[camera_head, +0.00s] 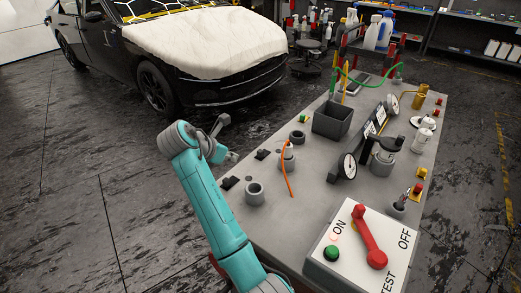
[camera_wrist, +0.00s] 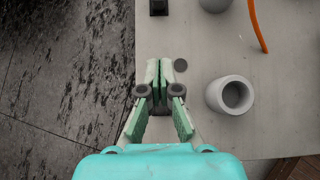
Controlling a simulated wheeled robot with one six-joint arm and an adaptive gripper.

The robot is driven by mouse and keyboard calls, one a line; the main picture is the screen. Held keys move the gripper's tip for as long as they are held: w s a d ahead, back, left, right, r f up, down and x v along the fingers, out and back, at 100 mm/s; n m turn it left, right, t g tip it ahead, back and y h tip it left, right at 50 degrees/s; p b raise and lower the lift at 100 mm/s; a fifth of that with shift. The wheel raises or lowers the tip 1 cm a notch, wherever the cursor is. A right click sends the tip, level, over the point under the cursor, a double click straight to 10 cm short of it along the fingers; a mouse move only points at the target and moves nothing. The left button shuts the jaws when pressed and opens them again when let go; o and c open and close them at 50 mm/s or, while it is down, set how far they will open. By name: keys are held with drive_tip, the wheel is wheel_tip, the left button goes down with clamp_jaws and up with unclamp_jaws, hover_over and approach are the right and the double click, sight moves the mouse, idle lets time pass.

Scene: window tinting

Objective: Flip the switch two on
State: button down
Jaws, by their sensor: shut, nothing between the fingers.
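Small black switch-like blocks stand along the left edge of the grey workbench top (camera_head: 300,200); one (camera_head: 229,183) is nearer me and another (camera_head: 262,154) is farther back. I cannot read any number on them, so I cannot tell which is switch two or how they are set. In the wrist view one black block (camera_wrist: 158,7) shows at the top edge, ahead of the fingertips. My gripper (camera_wrist: 160,65) is shut and empty, above the bench's left edge. In the head view my gripper (camera_head: 232,157) is small, beside the black blocks.
A grey hollow cylinder (camera_wrist: 230,95) stands right of my gripper. An orange cable (camera_head: 289,175) lies beyond it. A white box with ON, OFF and TEST labels and a red lever (camera_head: 370,238) is at the near right. A covered car (camera_head: 195,42) stands behind. Floor left is clear.

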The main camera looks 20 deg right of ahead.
sight(259, 156)
drive_tip(key=shift+d, duration=0.15)
drive_tip(key=x, duration=0.9)
drive_tip(key=w+d, duration=0.2)
drive_tip(key=shift+d+f, duration=0.3)
drive_tip(key=shift+f, duration=0.05)
drive_tip(key=shift+w+d, duration=0.4)
drive_tip(key=shift+d, duration=0.15)
